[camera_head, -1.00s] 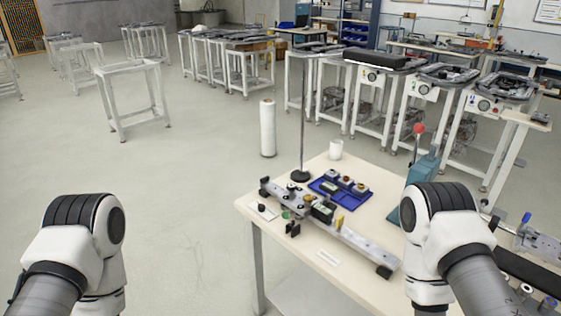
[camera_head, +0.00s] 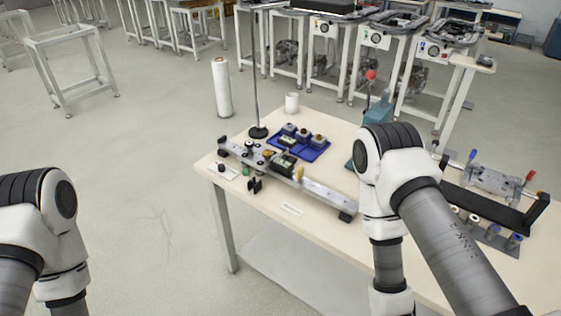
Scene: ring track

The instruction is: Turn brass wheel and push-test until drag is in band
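A grey track fixture (camera_head: 315,188) lies along the cream table, with a dark block (camera_head: 283,163) sitting on it. Small brass-yellow parts show on it, one (camera_head: 299,173) beside the dark block and one (camera_head: 268,153) nearer its left end. I cannot tell which of these is the brass wheel. My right arm comes down at the table's front, right of the track. My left arm is at the left, over the floor and away from the table. Neither gripper shows; both are out of the picture below.
A blue tray (camera_head: 318,154) with small blocks stands behind the track. A thin pole on a round black base (camera_head: 258,132), a white cup (camera_head: 291,103) and a teal press (camera_head: 377,112) stand further back. A black rail fixture (camera_head: 490,210) is at the right. A white label (camera_head: 291,209) lies in front.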

